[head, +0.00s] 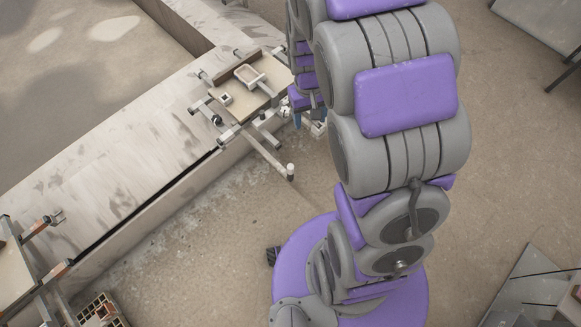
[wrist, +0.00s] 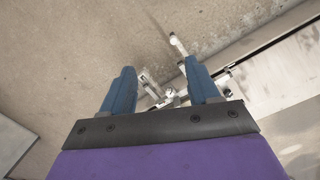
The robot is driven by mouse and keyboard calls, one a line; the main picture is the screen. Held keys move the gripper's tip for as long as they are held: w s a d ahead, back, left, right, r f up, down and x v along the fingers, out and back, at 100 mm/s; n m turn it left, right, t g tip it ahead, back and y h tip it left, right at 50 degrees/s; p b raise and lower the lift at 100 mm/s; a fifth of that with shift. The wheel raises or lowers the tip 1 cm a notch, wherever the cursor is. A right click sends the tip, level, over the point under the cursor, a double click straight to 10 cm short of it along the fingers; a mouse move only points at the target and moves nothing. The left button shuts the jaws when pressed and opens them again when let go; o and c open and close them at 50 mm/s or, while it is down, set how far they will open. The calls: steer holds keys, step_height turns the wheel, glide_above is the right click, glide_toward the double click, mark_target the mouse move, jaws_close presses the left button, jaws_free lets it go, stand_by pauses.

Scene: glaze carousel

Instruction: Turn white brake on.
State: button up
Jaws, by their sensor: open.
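A pale lever with a white end, which looks like the white brake (head: 290,172), sticks out from the front of a frame with a board (head: 240,100). In the wrist view the white-ended lever (wrist: 176,42) points up, beyond and between my fingertips. My gripper (wrist: 158,70) has its two blue fingers apart with nothing held between them. In the head view my gripper (head: 298,117) is mostly hidden by my arm, close to the right side of the frame. The lever's exact setting cannot be told.
A long pale stone ledge (head: 130,140) runs diagonally under the frame. Another frame with orange-marked arms (head: 45,222) stands at the lower left, with a crate (head: 100,312) near it. The floor in front of the lever is bare. Grey panels lie at the right.

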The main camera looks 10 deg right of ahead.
steer(key=w+f, duration=0.5)
steer(key=f, duration=0.3)
steer(key=n+t+p, duration=0.1)
steer(key=n+p, duration=0.1)
glide_above(290, 166)
step_height(290, 166, down, 27)
step_height(290, 166, down, 17)
steer(key=b, duration=0.6)
steer(key=shift+s+d+f+b, duration=0.1)
steer(key=shift+b, duration=0.2)
jaws_close()
